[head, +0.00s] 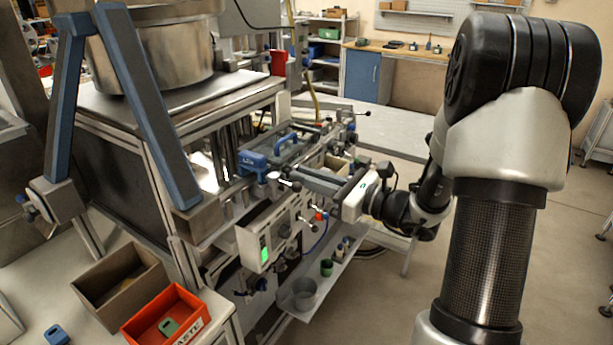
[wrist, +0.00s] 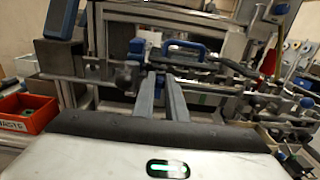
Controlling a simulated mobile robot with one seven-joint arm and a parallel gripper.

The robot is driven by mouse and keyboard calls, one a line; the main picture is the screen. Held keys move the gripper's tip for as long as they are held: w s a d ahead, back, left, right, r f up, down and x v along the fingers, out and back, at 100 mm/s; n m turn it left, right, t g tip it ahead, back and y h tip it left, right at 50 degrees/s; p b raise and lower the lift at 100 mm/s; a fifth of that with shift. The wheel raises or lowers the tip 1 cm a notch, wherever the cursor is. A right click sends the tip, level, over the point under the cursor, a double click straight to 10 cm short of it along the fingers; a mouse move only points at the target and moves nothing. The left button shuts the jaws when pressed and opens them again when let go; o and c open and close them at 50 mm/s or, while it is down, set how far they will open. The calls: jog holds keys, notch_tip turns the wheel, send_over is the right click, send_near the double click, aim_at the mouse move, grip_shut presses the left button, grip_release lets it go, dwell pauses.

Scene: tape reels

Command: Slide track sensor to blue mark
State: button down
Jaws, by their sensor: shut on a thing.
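My gripper (head: 287,179) reaches left from the right side to the rail on the front of the machine. In the wrist view its two fingers (wrist: 158,73) come close together at a small part on the rail (wrist: 90,78). They are shut on this part, which I take to be the track sensor; the fingers hide most of it. A blue block (head: 252,161) sits just left of and behind the fingertips, and it also shows in the wrist view (wrist: 136,48). I cannot make out a separate blue mark on the rail.
A blue handle (head: 287,143) stands just behind the fingertips. Knobs and levers line the rail to the right. An orange bin (head: 140,324) and brown box (head: 93,301) stand at lower left.

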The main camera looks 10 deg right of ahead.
jog(key=c, duration=1.8)
grip_release()
jog(key=shift+s+a, duration=0.15)
jog(key=shift+s, duration=0.05)
jog(key=shift+o, duration=0.2)
jog(key=v, duration=1.7)
jog(key=shift+d, duration=0.3)
jog(key=shift+r, duration=0.1)
